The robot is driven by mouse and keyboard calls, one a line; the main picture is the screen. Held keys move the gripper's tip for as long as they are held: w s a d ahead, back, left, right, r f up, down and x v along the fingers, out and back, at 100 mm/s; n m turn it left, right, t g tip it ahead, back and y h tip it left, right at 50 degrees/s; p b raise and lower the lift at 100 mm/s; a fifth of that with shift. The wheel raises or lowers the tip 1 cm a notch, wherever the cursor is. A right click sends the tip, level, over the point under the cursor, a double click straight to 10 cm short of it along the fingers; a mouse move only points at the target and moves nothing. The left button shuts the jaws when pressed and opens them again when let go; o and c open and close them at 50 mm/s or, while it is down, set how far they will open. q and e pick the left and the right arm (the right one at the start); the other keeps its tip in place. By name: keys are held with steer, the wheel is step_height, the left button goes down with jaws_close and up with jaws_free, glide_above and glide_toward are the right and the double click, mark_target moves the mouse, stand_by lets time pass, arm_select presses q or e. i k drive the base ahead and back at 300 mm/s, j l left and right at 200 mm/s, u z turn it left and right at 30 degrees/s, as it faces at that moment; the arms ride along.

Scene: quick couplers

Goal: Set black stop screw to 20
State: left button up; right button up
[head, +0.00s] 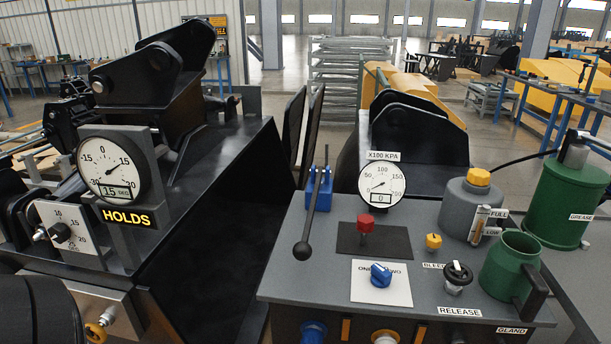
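The black stop screw (61,232) is a small round knob on a white scale plate (48,214) at the far left. The plate carries the marks 10, 15, 20 and 25 DEG; I cannot make out clearly which mark the knob points to. Above it is a round angle gauge (104,160), whose small green display reads 15 DEG. A sign below the gauge shows HOLDS in yellow letters. Neither of my grippers can be made out in the head view.
A grey control panel (330,232) stands at right, with a black lever (311,215), red knob (365,224), blue ONE/TWO selector (381,274) and kPa gauge (382,186) displaying 0. A green jug (508,264) stands at its right end. A large black coupler (165,65) rises behind the angle gauge.

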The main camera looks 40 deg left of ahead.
mark_target(59, 232)
steer(key=u, duration=2.65)
steer(key=j+z, duration=0.2)
steer(key=z, duration=0.2)
steer(key=i+j+z, duration=0.1)
steer(key=z, duration=0.25)
steer(key=j+z, duration=0.6)
steer(key=j, duration=0.2)
steer(key=k+j+z, duration=0.15)
steer(key=j, duration=0.7)
steer(key=k+j+z, duration=0.15)
steer(key=j, duration=0.35)
steer(key=i, duration=0.05)
